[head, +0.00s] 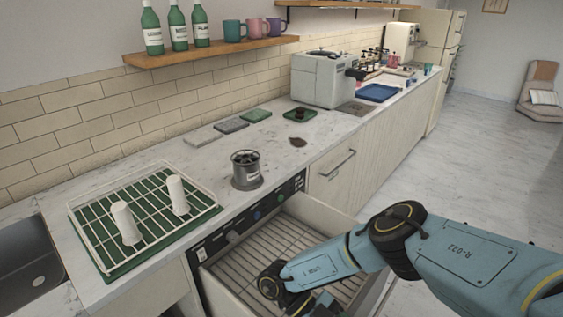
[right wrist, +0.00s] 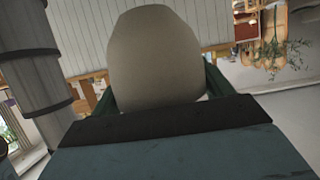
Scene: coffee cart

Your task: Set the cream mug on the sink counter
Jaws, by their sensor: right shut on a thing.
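In the right wrist view, a plain cream rounded thing, which looks like the cream mug (right wrist: 157,60), fills the middle between the fingers of my right gripper (right wrist: 160,92). The gripper is shut on it. The mug's handle and rim do not show clearly. In the head view, my right arm comes in from the right over the open drawer (head: 333,212), and its hand is cut off by the bottom edge, so the mug is not visible there. The counter by the sink (head: 62,268) lies at the left, beside the dark sink basin (head: 30,265). My left gripper is not in view.
A green-based wire drying rack (head: 100,247) with two white cylinders (head: 125,223) stands right of the sink. A metal canister (head: 246,170) stands near the counter's front edge. A dark lump (head: 298,142) and a grey machine (head: 327,80) are farther back.

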